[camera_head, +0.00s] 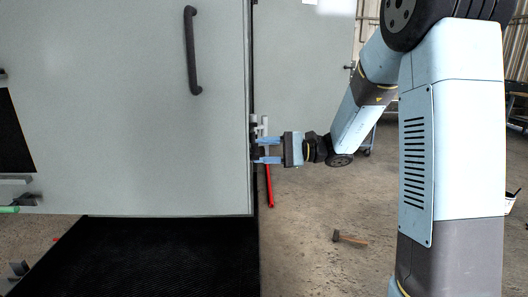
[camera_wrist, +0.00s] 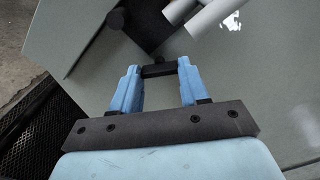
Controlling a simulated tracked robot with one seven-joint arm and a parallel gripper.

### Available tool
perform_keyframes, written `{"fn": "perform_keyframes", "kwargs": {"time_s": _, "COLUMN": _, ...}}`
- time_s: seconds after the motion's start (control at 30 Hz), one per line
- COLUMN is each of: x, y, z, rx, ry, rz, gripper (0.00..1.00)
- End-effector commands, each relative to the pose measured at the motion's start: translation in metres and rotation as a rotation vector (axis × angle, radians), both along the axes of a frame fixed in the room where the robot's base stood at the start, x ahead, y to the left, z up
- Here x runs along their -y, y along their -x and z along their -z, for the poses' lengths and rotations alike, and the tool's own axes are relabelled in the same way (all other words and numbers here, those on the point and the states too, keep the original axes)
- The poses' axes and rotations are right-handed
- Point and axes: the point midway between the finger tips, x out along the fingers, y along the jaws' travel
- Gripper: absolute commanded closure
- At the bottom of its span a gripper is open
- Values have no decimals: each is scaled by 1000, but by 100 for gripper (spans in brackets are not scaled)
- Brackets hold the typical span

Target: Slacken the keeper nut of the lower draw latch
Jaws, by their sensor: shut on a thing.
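The lower draw latch (camera_head: 254,127) is at the right edge of the grey enclosure door, partly hidden by my fingers. In the wrist view its dark plate (camera_wrist: 145,22) carries a round black knob, with pale grey cylinders (camera_wrist: 205,14) beside it. My gripper (camera_head: 257,150) reaches in from the right, its two blue fingers level at the door edge. In the wrist view my gripper (camera_wrist: 158,72) is shut on a short dark piece, apparently the keeper nut (camera_wrist: 158,70), which spans the gap between the fingertips. Its far side is hidden.
The grey door (camera_head: 130,110) with a dark handle (camera_head: 192,50) fills the left. A black ribbed mat (camera_head: 170,260) lies below it. A red bar (camera_head: 269,187) stands just below my gripper. A hammer (camera_head: 350,239) lies on the open concrete floor to the right.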

Motion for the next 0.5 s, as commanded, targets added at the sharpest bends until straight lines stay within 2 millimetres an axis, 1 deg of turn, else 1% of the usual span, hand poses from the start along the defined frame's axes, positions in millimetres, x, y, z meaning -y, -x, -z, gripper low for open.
{"fn": "perform_keyframes", "kwargs": {"time_s": 0.33, "x": 0, "y": 1, "z": 3, "rx": -23, "ry": 3, "rz": -3, "gripper": 86}}
{"fn": "perform_keyframes", "kwargs": {"time_s": 0.37, "x": 0, "y": 1, "z": 3, "rx": -23, "ry": 3, "rz": -2, "gripper": 53}}
{"fn": "perform_keyframes", "kwargs": {"time_s": 0.5, "x": 0, "y": 1, "z": 2, "rx": -21, "ry": 2, "rz": -2, "gripper": 39}}
